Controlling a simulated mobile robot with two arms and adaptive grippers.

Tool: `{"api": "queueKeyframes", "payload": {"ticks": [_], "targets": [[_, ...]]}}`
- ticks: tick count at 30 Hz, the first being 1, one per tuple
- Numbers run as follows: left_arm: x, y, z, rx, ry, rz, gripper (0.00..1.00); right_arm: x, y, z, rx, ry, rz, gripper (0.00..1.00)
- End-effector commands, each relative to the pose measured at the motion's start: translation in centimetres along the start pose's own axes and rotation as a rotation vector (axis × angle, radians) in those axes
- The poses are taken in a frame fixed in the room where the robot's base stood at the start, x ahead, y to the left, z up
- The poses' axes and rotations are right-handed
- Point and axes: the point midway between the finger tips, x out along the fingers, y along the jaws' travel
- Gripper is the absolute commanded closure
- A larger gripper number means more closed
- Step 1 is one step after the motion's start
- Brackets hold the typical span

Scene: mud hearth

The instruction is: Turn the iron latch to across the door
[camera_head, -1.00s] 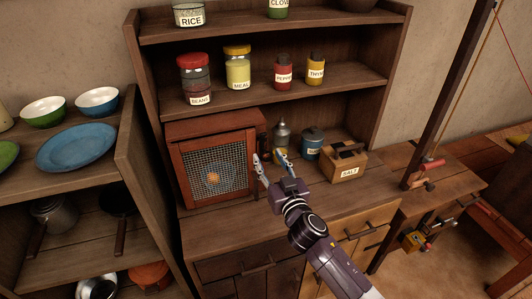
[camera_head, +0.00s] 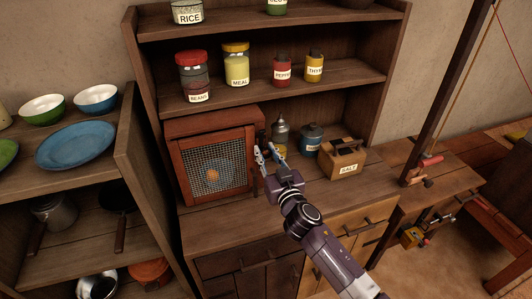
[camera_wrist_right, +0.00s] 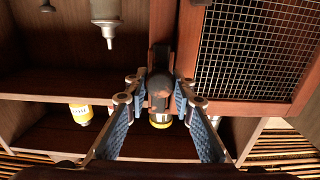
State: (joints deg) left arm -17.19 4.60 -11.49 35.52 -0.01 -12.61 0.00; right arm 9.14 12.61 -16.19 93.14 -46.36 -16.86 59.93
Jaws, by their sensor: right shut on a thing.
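The small red-brown cabinet (camera_head: 215,131) stands on the counter, its mesh door (camera_head: 213,170) shut. The door's mesh also shows in the wrist view (camera_wrist_right: 255,45). The dark iron latch (camera_wrist_right: 159,84) is at the door's frame edge, in the middle of the wrist view. It looks upright along the frame, not across the door; its far end is hard to make out. My right gripper (camera_head: 268,152) is at the door's right edge. Its blue-padded fingers (camera_wrist_right: 160,101) are closed on the latch from both sides. The fingers hide most of the latch in the head view. My left gripper is not in view.
A metal oil can (camera_head: 281,133), a blue canister (camera_head: 311,140) and a wooden salt box (camera_head: 346,158) stand close to the right of the gripper. Jars fill the shelf above. The counter (camera_head: 225,226) in front of the cabinet is clear.

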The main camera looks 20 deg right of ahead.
Motion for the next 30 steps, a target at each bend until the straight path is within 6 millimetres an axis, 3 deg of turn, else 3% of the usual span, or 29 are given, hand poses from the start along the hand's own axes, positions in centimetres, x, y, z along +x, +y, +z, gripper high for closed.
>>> {"api": "queueKeyframes", "payload": {"ticks": [11,30], "targets": [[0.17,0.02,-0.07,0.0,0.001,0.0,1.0,-0.03,-0.06,0.07,-0.117,0.0,0.0,1.0],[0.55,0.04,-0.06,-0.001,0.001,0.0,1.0,-0.02,-0.23,0.15,-0.698,-0.001,-0.001,1.0]]}}
